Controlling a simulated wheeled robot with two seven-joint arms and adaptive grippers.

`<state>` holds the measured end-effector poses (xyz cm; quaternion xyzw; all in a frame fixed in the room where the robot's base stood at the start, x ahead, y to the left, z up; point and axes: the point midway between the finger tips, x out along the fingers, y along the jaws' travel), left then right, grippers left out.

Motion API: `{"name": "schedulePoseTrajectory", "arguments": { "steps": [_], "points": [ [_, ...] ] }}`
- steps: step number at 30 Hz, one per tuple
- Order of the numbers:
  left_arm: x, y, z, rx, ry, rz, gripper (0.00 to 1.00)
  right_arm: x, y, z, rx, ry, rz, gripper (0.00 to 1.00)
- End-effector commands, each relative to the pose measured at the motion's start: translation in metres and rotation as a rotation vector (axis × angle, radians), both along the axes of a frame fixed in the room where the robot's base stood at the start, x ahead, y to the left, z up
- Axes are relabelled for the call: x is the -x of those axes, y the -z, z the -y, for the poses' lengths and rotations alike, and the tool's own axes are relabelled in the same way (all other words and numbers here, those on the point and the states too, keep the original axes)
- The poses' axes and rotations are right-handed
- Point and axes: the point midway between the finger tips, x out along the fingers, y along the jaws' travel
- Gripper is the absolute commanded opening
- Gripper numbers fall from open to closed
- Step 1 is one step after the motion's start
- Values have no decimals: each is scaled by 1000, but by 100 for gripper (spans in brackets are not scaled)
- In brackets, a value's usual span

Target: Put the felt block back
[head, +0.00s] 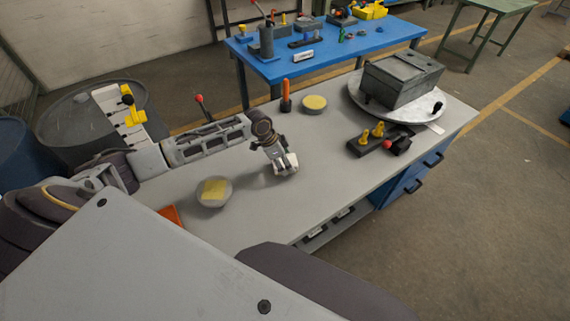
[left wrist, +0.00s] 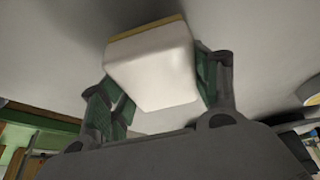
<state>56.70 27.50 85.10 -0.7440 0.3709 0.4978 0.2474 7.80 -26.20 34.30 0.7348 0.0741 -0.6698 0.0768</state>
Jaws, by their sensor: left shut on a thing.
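The felt block (left wrist: 155,65) is white with a thin tan layer along one edge. My left gripper (left wrist: 160,88) is shut on it, one finger on each side, in the left wrist view. In the head view my left gripper (head: 283,168) points down over the middle of the grey workbench (head: 245,225), with part of the white block (head: 291,160) showing at its tip. The block is close to the bench top; I cannot tell whether it touches. My right gripper is not in view.
A round dish (head: 226,201) with a yellow pad is at the near left. A round yellow-topped tin (head: 314,104) and an orange-handled tool (head: 286,98) stand behind the gripper. A grey box (head: 400,80) sits on a round plate, right.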

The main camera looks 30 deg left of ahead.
Motion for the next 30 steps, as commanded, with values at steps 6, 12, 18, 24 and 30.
{"name": "schedulePoseTrajectory", "arguments": {
  "steps": [6, 12, 18, 24, 30],
  "points": [
    [0, 13, 1, 0, 2, 1, 40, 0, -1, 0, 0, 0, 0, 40],
    [0, 13, 0, 0, 1, 2, 40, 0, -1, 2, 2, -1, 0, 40],
    [0, 16, 0, 0, 1, 2, 40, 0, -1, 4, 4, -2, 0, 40],
    [0, 16, 0, -1, 1, 1, 84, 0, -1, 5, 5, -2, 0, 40],
    [0, 16, 0, -1, 1, 1, 84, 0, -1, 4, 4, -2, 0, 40]
  ]
}}
